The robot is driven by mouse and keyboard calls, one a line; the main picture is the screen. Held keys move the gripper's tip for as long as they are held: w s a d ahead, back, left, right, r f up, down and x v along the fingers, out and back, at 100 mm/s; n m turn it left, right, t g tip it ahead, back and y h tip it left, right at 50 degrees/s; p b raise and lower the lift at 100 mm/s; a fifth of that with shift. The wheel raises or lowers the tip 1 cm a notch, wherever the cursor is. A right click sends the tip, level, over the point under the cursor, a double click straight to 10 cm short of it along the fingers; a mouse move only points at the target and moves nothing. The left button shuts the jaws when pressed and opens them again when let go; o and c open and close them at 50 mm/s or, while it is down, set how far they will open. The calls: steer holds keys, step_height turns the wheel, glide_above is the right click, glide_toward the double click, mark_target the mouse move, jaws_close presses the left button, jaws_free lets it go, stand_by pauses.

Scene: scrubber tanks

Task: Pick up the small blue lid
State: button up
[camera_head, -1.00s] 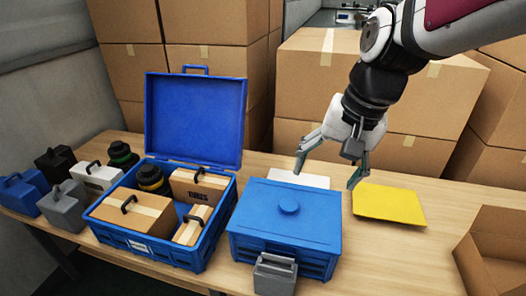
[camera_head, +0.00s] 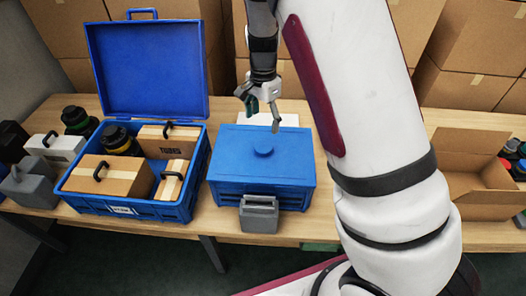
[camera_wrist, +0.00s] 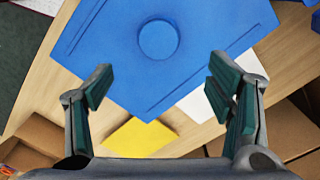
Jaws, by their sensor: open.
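The small blue lid (camera_head: 262,154) is a flat blue panel with a round knob (camera_head: 263,145) in its middle. It lies on top of a blue crate (camera_head: 290,195) on the table. In the wrist view the lid (camera_wrist: 190,70) fills the upper middle, with its round knob (camera_wrist: 159,40) above the gap between the fingers. My gripper (camera_head: 263,116) is over the back edge of the lid, pointing down. The wrist view shows my gripper (camera_wrist: 165,95) with its fingers wide apart and nothing between them.
An open blue case (camera_head: 160,208) with cartons and a black jar stands to the left. A grey box (camera_head: 259,213) stands in front of the crate. A white sheet (camera_head: 283,119) lies behind it. An open carton (camera_head: 468,190) is at the right. A yellow sheet (camera_wrist: 138,137) shows in the wrist view.

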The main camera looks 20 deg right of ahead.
mark_target(263, 146)
step_height(263, 146, down, 11)
steer(key=shift+s+a+f+p, duration=0.1)
steer(key=shift+s+p, duration=0.05)
steer(key=shift+p, duration=0.5)
steer(key=shift+c, duration=0.3)
steer(key=c, duration=1.4)
